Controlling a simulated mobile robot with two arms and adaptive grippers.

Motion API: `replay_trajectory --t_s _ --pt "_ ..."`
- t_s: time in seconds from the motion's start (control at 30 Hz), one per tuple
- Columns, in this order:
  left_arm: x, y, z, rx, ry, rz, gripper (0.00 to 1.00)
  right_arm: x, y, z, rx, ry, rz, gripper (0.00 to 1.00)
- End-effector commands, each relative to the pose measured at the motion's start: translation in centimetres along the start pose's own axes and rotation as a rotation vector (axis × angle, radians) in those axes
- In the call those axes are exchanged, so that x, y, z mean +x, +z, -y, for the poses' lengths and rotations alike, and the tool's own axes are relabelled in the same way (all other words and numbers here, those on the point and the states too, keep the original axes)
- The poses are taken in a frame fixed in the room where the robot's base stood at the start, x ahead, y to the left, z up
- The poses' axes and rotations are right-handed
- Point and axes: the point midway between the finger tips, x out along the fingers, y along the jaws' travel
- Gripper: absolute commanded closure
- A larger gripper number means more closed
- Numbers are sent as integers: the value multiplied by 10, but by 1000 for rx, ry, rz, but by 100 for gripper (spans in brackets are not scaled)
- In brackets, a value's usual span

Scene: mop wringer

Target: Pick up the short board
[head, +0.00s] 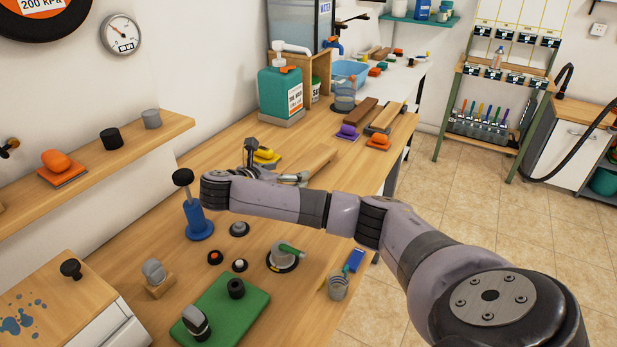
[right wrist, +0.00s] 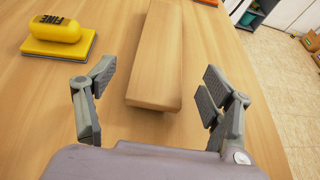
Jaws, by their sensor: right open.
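A light wooden board, which looks like the short board (head: 308,158), lies flat on the wooden workbench (head: 325,200), just beyond my right gripper. In the right wrist view the board (right wrist: 156,50) runs away from the gripper, with its near end close to the level of the fingertips. My right gripper (right wrist: 158,82) is open and empty, with one finger left of the board and one right of it. Gaps show on both sides. In the head view my right gripper (head: 273,164) is partly hidden by its own wrist. My left gripper is not in view.
A yellow block (right wrist: 58,32) marked FINE sits left of the board. Beyond are purple (head: 348,132) and orange (head: 379,140) blocks and more boards (head: 358,111). A blue plunger-like tool (head: 196,218) stands beside my right wrist. The bench's right edge is near the board.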

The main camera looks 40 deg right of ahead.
Motion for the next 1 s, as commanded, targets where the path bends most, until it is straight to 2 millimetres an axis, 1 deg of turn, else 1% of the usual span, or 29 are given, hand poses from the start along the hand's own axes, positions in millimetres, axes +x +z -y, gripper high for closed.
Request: replay_trajectory --t_s 0.03,0.27,0.5,0.6,0.87,1.0 --pt "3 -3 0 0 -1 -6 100 10 0 1 -1 -5 2 25" --pt "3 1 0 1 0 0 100 25 2 1 0 -4 1 25" --pt "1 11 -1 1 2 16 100 60 5 1 -1 -5 2 25" --pt "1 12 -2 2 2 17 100 70 5 1 -1 -4 1 25" --pt "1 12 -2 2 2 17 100 73 4 1 -1 -2 0 25" --pt "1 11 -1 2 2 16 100 73 4 1 -1 -2 0 33"
